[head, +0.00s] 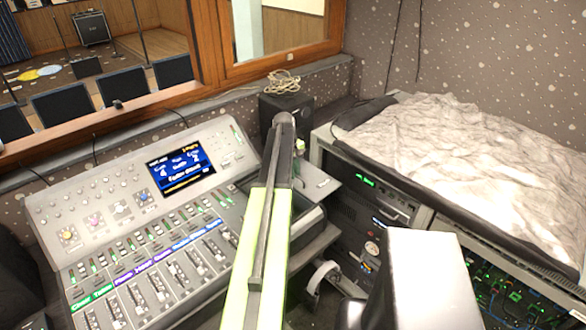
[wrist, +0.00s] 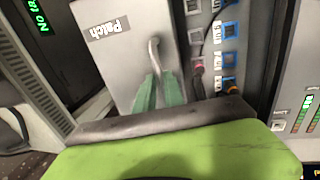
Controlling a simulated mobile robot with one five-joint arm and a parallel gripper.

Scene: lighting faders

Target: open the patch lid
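The patch lid (wrist: 120,50) is a light grey panel with a "Patch" label, seen in the wrist view. A curved metal handle (wrist: 154,47) stands out from its face. My gripper (wrist: 160,82) has two green fingers at the handle, one on each side of its lower part. The fingers look close against it, but I cannot tell whether they press on it. I cannot tell whether the lid is ajar. In the head view, my arm hides the gripper, and I cannot make out the lid.
A mixing console (head: 130,215) with faders and a lit screen stands at the left in the head view. A black box (head: 270,112) with a coiled cable is behind my arm. Equipment racks (head: 380,215) under a crumpled pale cover (head: 460,150) stand at the right.

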